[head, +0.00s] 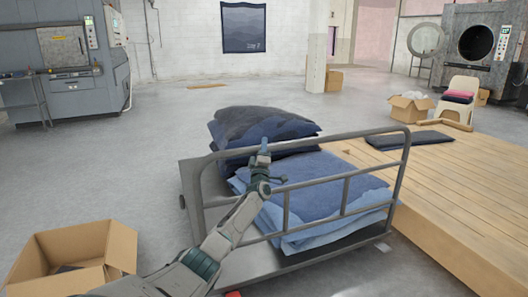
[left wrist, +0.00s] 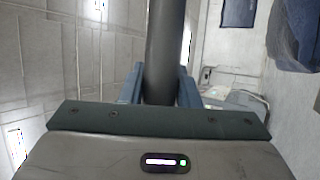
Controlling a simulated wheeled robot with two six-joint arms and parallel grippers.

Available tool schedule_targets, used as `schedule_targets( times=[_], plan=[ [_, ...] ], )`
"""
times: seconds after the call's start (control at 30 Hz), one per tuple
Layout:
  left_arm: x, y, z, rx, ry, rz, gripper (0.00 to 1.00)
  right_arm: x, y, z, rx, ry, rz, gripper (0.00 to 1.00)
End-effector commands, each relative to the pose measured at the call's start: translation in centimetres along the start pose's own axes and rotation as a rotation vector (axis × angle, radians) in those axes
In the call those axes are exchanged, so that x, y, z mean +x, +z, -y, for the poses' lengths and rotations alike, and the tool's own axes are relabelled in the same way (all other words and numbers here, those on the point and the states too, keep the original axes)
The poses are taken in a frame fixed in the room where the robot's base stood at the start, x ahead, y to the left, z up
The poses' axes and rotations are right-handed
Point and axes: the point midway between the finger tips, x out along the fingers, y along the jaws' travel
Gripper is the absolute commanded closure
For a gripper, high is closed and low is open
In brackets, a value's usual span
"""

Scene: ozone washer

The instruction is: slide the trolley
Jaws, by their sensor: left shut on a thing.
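The trolley (head: 248,266) is a grey flat-bed cart with a grey tubular rail handle (head: 340,138) along its near side. It carries two stacks of folded denim: a dark navy stack (head: 255,125) at the back and a lighter blue stack (head: 318,190) nearer. My left gripper (head: 264,154) is at the top bar of the handle, left of its middle. In the left wrist view a dark grey bar (left wrist: 164,45) runs between the fingers of my left gripper (left wrist: 160,85), which is shut on it. My right gripper is out of view.
A wooden platform (head: 455,185) lies close along the trolley's right side, with a dark folded cloth (head: 408,140) on it. An open cardboard box (head: 115,250) stands at the lower left. Open grey floor (head: 130,165) lies left of and behind the trolley. Machines stand along the far walls.

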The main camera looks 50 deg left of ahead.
Motion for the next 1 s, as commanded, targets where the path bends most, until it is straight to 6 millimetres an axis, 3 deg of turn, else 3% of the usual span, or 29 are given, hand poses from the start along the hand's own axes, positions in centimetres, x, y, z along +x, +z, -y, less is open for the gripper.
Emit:
schedule_targets(
  times=[0.3,0.33,0.43,0.77,1.0],
  plan=[
    [-0.2,0.1,0.5,0.002,-0.009,0.004,1.0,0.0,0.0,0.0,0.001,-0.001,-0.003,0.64],
    [-0.2,0.1,0.5,0.002,-0.009,0.004,0.69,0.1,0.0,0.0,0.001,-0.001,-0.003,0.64],
    [-0.2,0.1,0.5,0.002,-0.008,0.004,0.5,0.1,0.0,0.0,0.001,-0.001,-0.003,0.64],
    [-0.2,0.0,0.1,0.001,-0.002,0.002,0.5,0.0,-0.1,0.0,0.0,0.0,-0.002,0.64],
    [-2.5,0.0,0.0,0.001,-0.002,0.004,0.5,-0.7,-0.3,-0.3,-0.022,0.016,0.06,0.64]
  ],
)
